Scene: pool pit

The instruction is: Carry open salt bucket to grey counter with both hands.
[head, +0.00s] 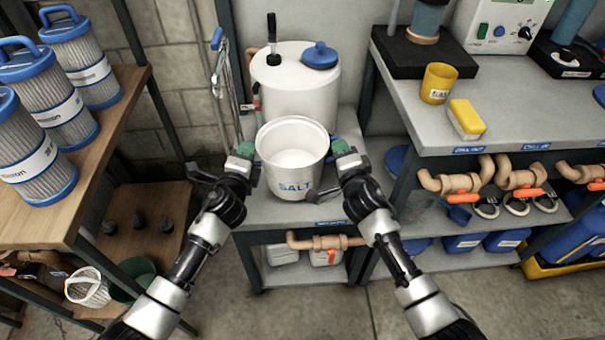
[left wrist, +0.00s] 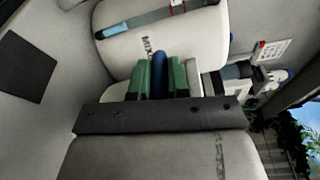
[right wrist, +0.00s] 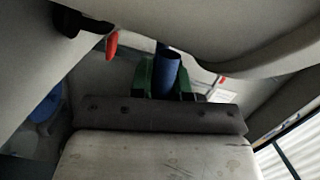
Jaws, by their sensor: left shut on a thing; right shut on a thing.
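The open white salt bucket (head: 294,187) is upright, with pale contents visible inside and SALT lettering on its front. My left gripper (head: 242,152) is shut on a blue side grip of the bucket (left wrist: 160,72). My right gripper (head: 343,150) is shut on the opposite blue grip (right wrist: 166,72). The bucket is over the front of a low grey bench (head: 262,213); I cannot tell whether its base touches it. A higher grey counter (head: 405,108) is to the right, with bare top at its near left.
A white tank (head: 300,95) with a blue cap stands close behind the bucket. A yellow cup (head: 438,83) and a yellow sponge-like block (head: 467,117) are on the higher counter. Pipes with orange handles (head: 464,197) run under its edge. Filter cartridges (head: 45,155) fill the left wooden shelf.

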